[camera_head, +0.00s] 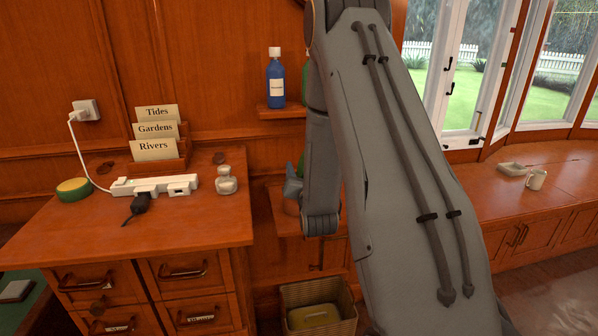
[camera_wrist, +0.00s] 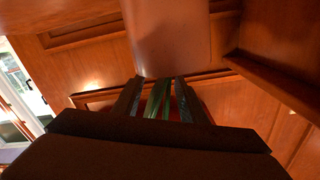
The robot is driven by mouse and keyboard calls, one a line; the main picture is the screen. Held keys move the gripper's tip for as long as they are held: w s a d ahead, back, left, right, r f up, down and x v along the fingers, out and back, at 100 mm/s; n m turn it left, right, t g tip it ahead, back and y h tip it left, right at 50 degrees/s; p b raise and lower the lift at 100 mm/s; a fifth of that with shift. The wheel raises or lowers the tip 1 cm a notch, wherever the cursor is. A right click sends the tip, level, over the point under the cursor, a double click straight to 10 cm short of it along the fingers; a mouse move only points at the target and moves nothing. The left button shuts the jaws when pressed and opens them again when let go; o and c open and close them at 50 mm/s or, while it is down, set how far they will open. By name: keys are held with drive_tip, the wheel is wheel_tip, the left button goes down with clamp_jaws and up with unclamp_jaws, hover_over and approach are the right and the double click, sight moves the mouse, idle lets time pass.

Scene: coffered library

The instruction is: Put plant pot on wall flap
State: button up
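A reddish-brown pot (camera_head: 291,206) shows in the head view at the small lower wall flap (camera_head: 284,222), beside my arm. Bits of green leaf (camera_head: 301,166) show just above it. My gripper (camera_head: 293,184), a grey-blue shape, is at the pot's top; my arm hides much of both. I cannot tell whether the pot rests on the flap. In the wrist view the two dark fingers of my gripper (camera_wrist: 159,85) stand apart with a green strip (camera_wrist: 157,100) between them. Whether they press on anything is not clear.
A small upper shelf (camera_head: 281,113) carries a blue bottle (camera_head: 276,84) above the flap. A wooden cabinet (camera_head: 90,235) with a power strip (camera_head: 155,185) and card holder (camera_head: 160,150) stands left. A basket (camera_head: 318,305) sits below. A window bench (camera_head: 520,190) lies right.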

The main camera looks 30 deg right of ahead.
drive_tip(key=shift+s+r, duration=0.1)
drive_tip(key=shift+s, duration=0.05)
drive_tip(key=b+v, duration=0.2)
drive_tip(key=v, duration=0.9)
drive_tip(key=shift+s+a, duration=0.15)
drive_tip(key=shift+s, duration=0.25)
